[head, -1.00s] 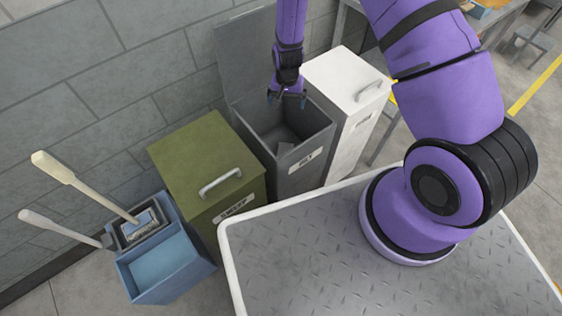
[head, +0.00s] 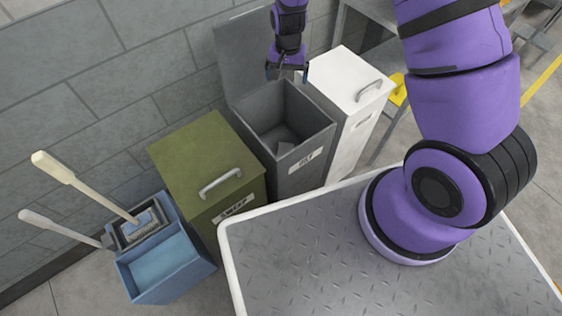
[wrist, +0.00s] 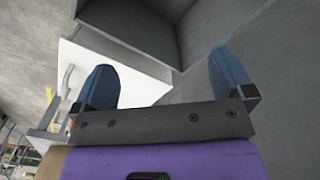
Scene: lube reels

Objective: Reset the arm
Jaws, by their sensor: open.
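My gripper (head: 287,73) is open above the back of the open grey bin (head: 302,160), near its raised lid (head: 240,60). In the wrist view its two blue fingertips (wrist: 165,82) stand wide apart with nothing between them. The bin's opening shows a small grey piece inside, too unclear to name. My purple arm rises from the right and reaches over to the bins.
A white bin (head: 345,90) with a handle stands right of the grey bin. A closed green bin (head: 205,165) stands left. A blue mop bucket (head: 165,265) with two long handles is at the far left. A wall runs behind them.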

